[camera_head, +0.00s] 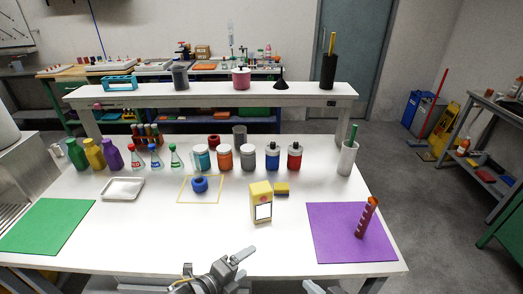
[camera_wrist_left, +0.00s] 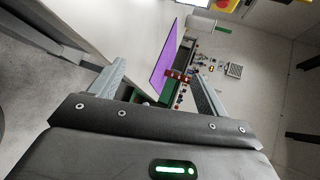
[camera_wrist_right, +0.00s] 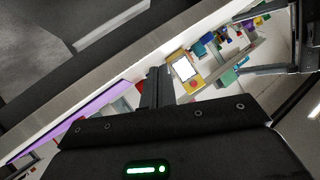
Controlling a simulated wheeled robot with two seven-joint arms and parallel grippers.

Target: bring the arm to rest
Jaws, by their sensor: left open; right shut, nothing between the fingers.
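My left gripper (camera_head: 216,266) is at the front edge of the white table (camera_head: 160,245) in the head view, its fingers spread with nothing between them. In the left wrist view the fingers (camera_wrist_left: 158,82) are wide apart. My right gripper (camera_head: 313,287) only just shows at the bottom edge of the head view, right of the left one. In the right wrist view its fingers (camera_wrist_right: 156,88) are together and hold nothing. Both grippers are apart from the objects on the table.
A purple mat (camera_head: 325,240) carries an upright dark red tube (camera_head: 366,218). A green mat (camera_head: 45,226) and white tray (camera_head: 123,188) lie left. Several bottles and jars line the back. The front middle is clear.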

